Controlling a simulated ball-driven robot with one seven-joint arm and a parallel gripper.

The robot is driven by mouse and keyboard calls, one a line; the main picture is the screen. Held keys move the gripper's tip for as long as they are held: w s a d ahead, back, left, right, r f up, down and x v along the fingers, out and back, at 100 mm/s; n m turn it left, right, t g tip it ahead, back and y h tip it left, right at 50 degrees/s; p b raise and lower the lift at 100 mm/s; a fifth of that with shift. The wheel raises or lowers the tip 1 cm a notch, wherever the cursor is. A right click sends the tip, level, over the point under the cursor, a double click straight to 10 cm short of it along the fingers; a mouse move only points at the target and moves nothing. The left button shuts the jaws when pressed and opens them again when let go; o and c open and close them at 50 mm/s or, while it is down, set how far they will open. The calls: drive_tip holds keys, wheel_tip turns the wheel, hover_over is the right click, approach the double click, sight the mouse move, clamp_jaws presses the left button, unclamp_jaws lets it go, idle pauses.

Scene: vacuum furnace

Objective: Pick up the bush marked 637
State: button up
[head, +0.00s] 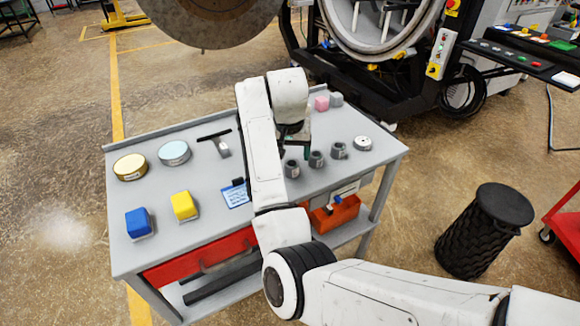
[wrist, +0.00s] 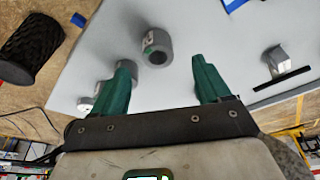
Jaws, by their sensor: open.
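Several small grey items stand near the right of the grey workbench in the head view. Three are hollow grey bushes: a left one (head: 292,168), a middle one (head: 316,159) and a right one (head: 339,150). Small labels show on them, but no number can be read, so I cannot tell which is 637. My gripper (head: 295,149), partly hidden by my arm, is just behind the left bush. In the wrist view my gripper (wrist: 162,62) is open with green fingers. One bush (wrist: 157,46) shows upright beyond the gap; the left finger partly covers another (wrist: 128,67).
The workbench (head: 265,225) also holds a white-topped disc (head: 363,143), pink (head: 321,103) and grey blocks, a T-shaped tool (head: 220,145), two round tins (head: 130,167), blue (head: 138,222) and yellow blocks (head: 184,205), and a blue-edged card (head: 236,195). A black bin (head: 485,230) stands at right.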

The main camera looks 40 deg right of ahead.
sight(292, 163)
drive_tip(key=shift+x, duration=3.35)
drive_tip(key=shift+s+d, duration=0.1)
drive_tip(key=shift+d, duration=0.05)
drive_tip(key=shift+c, duration=0.2)
drive_tip(key=shift+r, duration=0.15)
drive_tip(key=c, duration=1.3)
